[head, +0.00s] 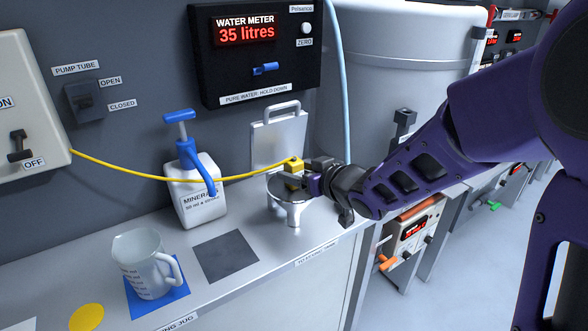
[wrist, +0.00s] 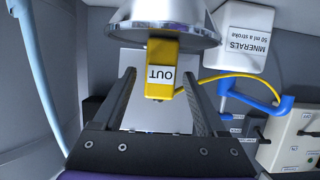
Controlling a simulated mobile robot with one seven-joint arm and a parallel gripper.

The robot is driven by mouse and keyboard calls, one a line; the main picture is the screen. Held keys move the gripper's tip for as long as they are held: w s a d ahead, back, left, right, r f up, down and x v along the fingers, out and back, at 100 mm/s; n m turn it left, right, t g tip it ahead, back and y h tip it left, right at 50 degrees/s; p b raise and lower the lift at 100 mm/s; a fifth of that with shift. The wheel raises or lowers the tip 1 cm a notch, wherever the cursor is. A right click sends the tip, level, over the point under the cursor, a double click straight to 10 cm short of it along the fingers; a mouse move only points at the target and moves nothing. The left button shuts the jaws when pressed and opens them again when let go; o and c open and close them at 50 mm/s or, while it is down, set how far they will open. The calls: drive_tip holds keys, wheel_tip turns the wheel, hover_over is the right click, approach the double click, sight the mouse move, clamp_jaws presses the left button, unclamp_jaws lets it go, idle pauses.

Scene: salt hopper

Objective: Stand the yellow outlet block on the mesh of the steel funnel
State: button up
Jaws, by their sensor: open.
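The yellow outlet block (head: 291,167), with its yellow tube running off to the left, is upright at the steel funnel (head: 296,205). In the wrist view, which is upside down, the block (wrist: 160,52) shows its OUT label, and its lower end is hidden behind the rim of the funnel (wrist: 170,22). The mesh and the block's contact with it are hidden. My gripper (wrist: 158,76) is open, with one finger on each side of the block. In the head view my gripper (head: 312,177) is at the block's right.
A minerals bottle (head: 200,190) with a blue pump stands left of the funnel. A measuring jug (head: 147,265) sits on a blue square. A steel plate with a handle (head: 279,135) stands behind the funnel, and a large white tank (head: 400,80) is behind my arm.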

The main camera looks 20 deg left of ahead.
drive_tip(key=p+v, duration=0.1)
drive_tip(key=v, duration=0.9)
drive_tip(key=shift+p, duration=0.3)
drive_tip(key=shift+w, duration=0.1)
